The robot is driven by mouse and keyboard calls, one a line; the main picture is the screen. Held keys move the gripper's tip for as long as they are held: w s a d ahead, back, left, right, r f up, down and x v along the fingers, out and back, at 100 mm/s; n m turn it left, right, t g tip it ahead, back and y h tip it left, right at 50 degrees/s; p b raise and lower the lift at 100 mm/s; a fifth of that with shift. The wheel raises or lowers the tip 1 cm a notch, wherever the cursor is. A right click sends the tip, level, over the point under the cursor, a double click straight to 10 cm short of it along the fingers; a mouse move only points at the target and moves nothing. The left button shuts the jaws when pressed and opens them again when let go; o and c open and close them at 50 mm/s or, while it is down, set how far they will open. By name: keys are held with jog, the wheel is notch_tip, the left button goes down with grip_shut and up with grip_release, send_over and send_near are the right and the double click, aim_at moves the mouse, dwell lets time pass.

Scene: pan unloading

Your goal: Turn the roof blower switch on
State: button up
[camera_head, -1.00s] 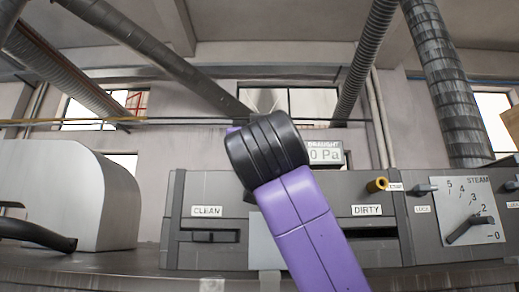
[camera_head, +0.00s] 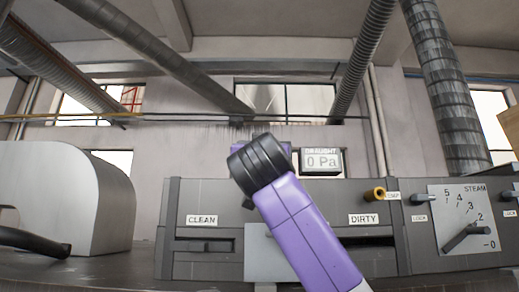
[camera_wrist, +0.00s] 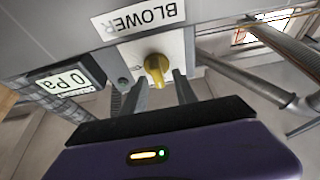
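The yellow blower switch knob (camera_wrist: 156,70) sits on a pale plate under a BLOWER label (camera_wrist: 138,18); the wrist view shows them upside down. My gripper (camera_wrist: 161,78) is open, with its two dark fingers apart on either side of the knob. I cannot tell whether the fingertips touch it. In the head view my purple arm is in front, and the gripper and the blower knob are not visible there. The draught display (camera_head: 322,162) reads 0 Pa, and it also shows in the wrist view (camera_wrist: 66,83).
A grey panel has CLEAN (camera_head: 202,219) and DIRTY (camera_head: 363,219) slots, a yellow-tipped knob (camera_head: 375,194) and a STEAM dial (camera_head: 464,218). A rounded white machine (camera_head: 85,195) stands at left. Large ducts (camera_head: 455,95) cross overhead, and a pipe (camera_wrist: 255,78) runs near the gripper.

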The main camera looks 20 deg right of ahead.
grip_shut()
jog(key=shift+m, duration=0.4)
jog(key=shift+s+d+f+m+g+h+p, duration=0.15)
jog(key=shift+m+g+h+p, duration=0.95)
jog(key=shift+m, duration=2.5)
jog(key=shift+w+d+f+m+g+h+p, duration=0.15)
jog(key=shift+m+g+h+p, duration=0.95)
jog(key=shift+m, duration=2.5)
jog(key=shift+s+d+f+m+g+h+p, duration=0.15)
jog(key=shift+m+g+p, duration=0.4)
jog(key=shift+m+g, duration=2.1)
jog(key=shift+m+t, duration=0.95)
jog(key=shift+m, duration=0.1)
jog(key=shift+a, duration=0.1)
